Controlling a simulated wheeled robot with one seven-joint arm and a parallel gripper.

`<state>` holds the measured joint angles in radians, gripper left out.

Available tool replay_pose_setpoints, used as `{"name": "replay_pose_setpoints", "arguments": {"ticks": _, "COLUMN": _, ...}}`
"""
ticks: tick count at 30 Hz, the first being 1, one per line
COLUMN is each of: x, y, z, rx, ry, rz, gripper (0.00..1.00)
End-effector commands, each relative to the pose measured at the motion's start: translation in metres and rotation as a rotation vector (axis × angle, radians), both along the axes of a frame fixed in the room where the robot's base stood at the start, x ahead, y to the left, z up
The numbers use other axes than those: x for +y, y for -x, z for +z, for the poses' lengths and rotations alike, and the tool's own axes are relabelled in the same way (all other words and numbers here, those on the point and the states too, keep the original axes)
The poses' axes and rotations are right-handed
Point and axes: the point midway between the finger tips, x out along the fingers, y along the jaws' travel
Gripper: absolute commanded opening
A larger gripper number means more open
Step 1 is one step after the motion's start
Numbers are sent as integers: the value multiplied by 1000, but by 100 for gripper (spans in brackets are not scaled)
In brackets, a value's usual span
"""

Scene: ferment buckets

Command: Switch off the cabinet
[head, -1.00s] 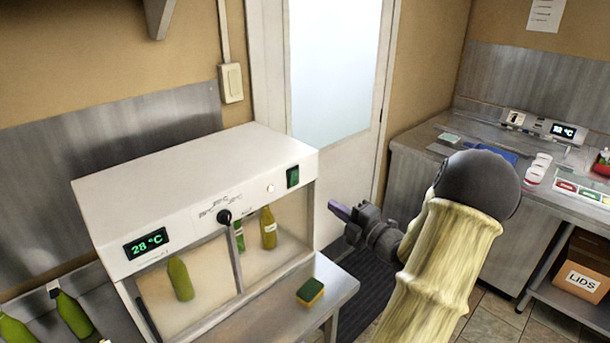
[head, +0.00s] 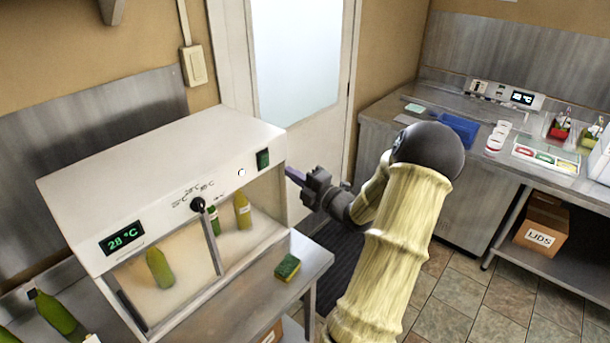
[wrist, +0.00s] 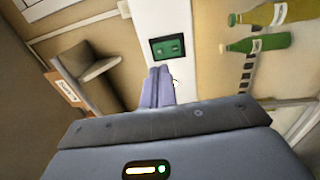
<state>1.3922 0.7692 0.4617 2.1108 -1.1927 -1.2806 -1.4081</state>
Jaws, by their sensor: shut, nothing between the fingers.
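The white cabinet (head: 150,185) stands at the left in the head view. Its front panel carries a green display reading 28 °C (head: 121,241), a black knob (head: 197,204), a small round white light (head: 241,173) and a dark green rocker switch (head: 263,159) at the right end. The switch (wrist: 167,48) shows clearly in the wrist view, just beyond my fingertips. My gripper (head: 292,175) is shut and empty, just right of the switch in the head view and pointing toward the panel. In the wrist view my gripper (wrist: 158,72) ends close to the switch; I cannot tell whether it touches.
Green bottles (head: 160,268) stand behind the cabinet's glass. A green and yellow sponge (head: 288,267) lies on the steel table before it. At the right, a counter (head: 400,120) holds a blue tray (head: 458,128) and white cups (head: 497,138); a LIDS box (head: 541,226) sits below.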

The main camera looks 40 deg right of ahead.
Motion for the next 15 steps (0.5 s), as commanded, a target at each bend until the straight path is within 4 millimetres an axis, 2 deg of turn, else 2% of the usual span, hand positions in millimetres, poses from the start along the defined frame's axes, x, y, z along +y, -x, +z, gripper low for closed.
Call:
{"name": "replay_pose_setpoints", "arguments": {"ticks": 1, "x": 1, "y": -10, "z": 6, "rx": -1, "ry": -3, "rz": 2, "gripper": 0}}
{"name": "replay_pose_setpoints", "arguments": {"ticks": 6, "x": 3, "y": -38, "z": 10, "rx": -1, "ry": -2, "rz": 0, "gripper": 0}}
{"name": "replay_pose_setpoints", "arguments": {"ticks": 15, "x": 6, "y": -69, "z": 11, "rx": -1, "ry": -1, "rz": 0, "gripper": 0}}
